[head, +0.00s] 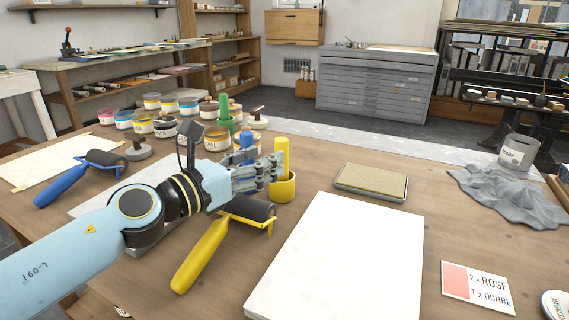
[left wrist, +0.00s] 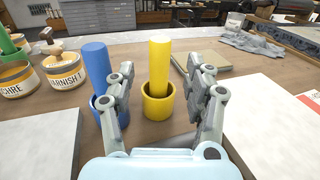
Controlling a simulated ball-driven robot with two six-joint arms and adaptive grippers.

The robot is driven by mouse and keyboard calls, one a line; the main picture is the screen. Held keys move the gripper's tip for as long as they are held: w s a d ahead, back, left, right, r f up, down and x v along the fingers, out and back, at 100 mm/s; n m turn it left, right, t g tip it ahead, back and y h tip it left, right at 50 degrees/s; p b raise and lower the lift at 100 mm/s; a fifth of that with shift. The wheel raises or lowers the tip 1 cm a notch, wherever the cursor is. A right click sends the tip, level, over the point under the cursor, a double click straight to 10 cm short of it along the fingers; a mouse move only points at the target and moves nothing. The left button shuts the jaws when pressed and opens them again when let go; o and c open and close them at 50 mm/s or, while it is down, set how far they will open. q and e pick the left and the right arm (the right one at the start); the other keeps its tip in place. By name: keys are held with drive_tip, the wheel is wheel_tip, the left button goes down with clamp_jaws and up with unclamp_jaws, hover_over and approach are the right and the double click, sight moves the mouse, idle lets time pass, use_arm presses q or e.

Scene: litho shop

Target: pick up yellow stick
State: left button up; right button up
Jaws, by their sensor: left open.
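The yellow stick (head: 281,158) stands upright in a yellow cup (head: 284,188) on the wooden table. In the left wrist view the yellow stick (left wrist: 159,64) and its yellow cup (left wrist: 158,103) show between the spread fingers, a little beyond them. My left gripper (head: 276,172) is open and empty, beside the stick in the head view. It also shows in the left wrist view (left wrist: 161,78). A blue stick (left wrist: 97,68) stands in a blue cup (left wrist: 108,104) just left of the left finger. My right gripper is not in view.
A green stick (head: 224,111) and several ink tins stand behind the gripper. A yellow-handled roller (head: 203,252) lies in front of it and a blue-handled roller (head: 64,185) to the left. A white slab (head: 342,258) and a framed pad (head: 371,182) lie to the right.

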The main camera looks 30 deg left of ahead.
sight(282, 147)
use_arm(q)
drive_tip(key=x, duration=0.6)
drive_tip(key=shift+r, duration=0.2)
clamp_jaws()
idle(0.6)
